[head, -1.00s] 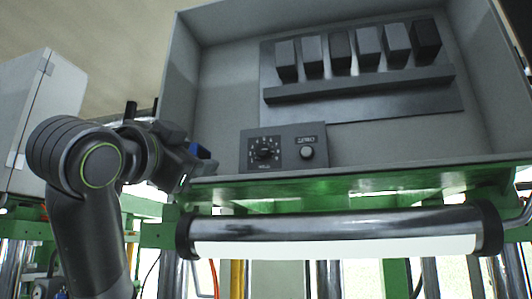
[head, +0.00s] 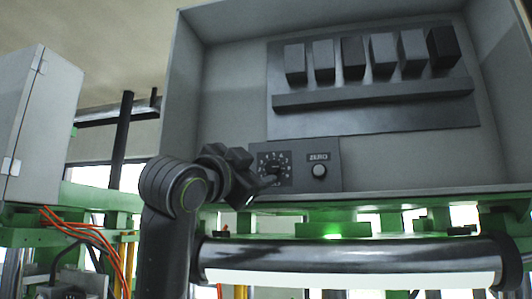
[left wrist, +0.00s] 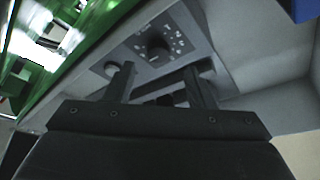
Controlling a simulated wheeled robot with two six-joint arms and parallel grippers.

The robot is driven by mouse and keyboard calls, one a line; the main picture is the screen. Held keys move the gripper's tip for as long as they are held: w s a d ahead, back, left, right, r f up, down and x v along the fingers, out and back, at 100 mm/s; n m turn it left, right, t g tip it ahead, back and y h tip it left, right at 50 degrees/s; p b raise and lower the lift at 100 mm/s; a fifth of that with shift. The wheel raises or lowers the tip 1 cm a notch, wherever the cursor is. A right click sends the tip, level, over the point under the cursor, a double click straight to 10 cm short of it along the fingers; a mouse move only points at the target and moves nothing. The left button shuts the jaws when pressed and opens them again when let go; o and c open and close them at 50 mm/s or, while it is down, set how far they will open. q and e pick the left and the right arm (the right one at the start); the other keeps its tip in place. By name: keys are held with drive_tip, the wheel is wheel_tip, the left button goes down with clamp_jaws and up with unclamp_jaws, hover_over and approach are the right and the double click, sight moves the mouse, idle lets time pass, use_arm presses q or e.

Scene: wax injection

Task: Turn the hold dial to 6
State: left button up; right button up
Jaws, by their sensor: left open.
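The hold dial (head: 272,168) is a black knob with pale marks around it on a dark grey panel low in the cabinet. The knob (left wrist: 156,47) also shows in the left wrist view, beyond the fingertips. My left gripper (head: 268,184) is just in front of the dial's lower part and covers some of its lower marks. In the left wrist view its two fingers (left wrist: 159,74) stand apart with nothing between them. I cannot read which number the dial points to. My right gripper is not in view.
A round button marked ZERO (head: 319,171) sits right of the dial. A shelf with several grey blocks (head: 370,60) is above. A green ledge and a thick dark roller (head: 350,252) lie below. Orange cables (head: 75,232) hang at the left.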

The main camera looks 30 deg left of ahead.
sight(271, 167)
use_arm(q)
drive_tip(key=p+x, duration=0.1)
drive_tip(key=x, duration=0.3)
drive_tip(key=shift+d+p, duration=0.2)
drive_tip(key=shift+p, duration=0.15)
drive_tip(key=shift+w+a, duration=0.15)
drive_tip(key=shift+w, duration=0.3)
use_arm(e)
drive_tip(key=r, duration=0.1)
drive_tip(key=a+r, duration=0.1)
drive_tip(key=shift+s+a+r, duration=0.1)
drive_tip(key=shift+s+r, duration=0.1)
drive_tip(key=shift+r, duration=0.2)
